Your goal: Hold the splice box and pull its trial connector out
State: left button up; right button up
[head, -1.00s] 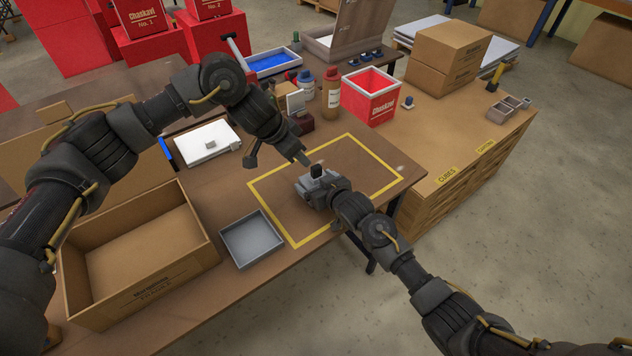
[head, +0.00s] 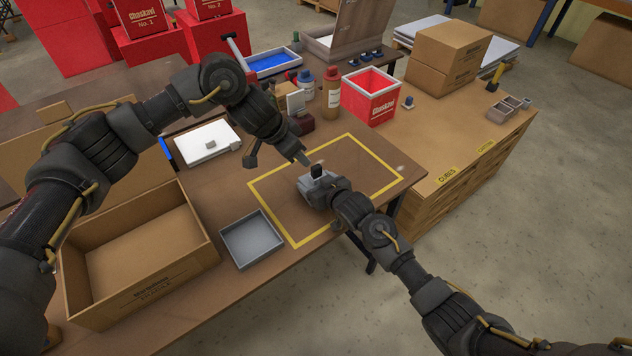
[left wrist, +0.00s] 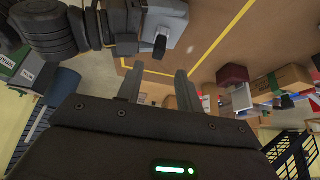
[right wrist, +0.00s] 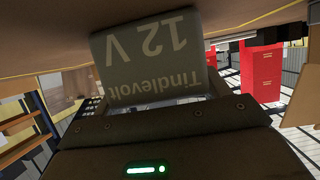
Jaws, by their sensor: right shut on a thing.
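The splice box (head: 309,189) is a small grey block inside the yellow outline on the table. Its black trial connector (head: 316,171) stands up at its top; in the left wrist view the connector (left wrist: 160,45) shows against the grey box (left wrist: 176,22). My right gripper (head: 326,192) is shut on the box from the near right side. In the right wrist view the box (right wrist: 150,60) fills the space ahead, with "12 V Tindlevolt" upside down; the fingertips are hidden. My left gripper (left wrist: 160,75) is open and empty, its fingers apart, close to the connector but not around it.
A grey tray (head: 252,262) and an open cardboard box (head: 185,262) stand left of the yellow outline. Bottles (head: 331,95), a red box (head: 397,95) and a white panel (head: 222,130) lie beyond. The outlined area's right part is clear.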

aim_at(318, 165)
pick_arm(q)
jog(key=shift+o, duration=0.4)
jog(key=shift+h, duration=0.3)
jog(key=shift+w+d+r+x, duration=0.1)
jog(key=shift+x, duration=1.45)
jog(key=shift+w+d+r+x, duration=0.1)
jog(key=shift+w+x, duration=0.05)
jog(key=shift+x, duration=1.45)
jog(key=shift+w+d+r+x, duration=0.1)
jog(key=shift+x, duration=1.45)
grip_shut()
jog(key=shift+r, duration=0.2)
jog(key=shift+r, duration=0.75)
jog(key=shift+r, duration=0.2)
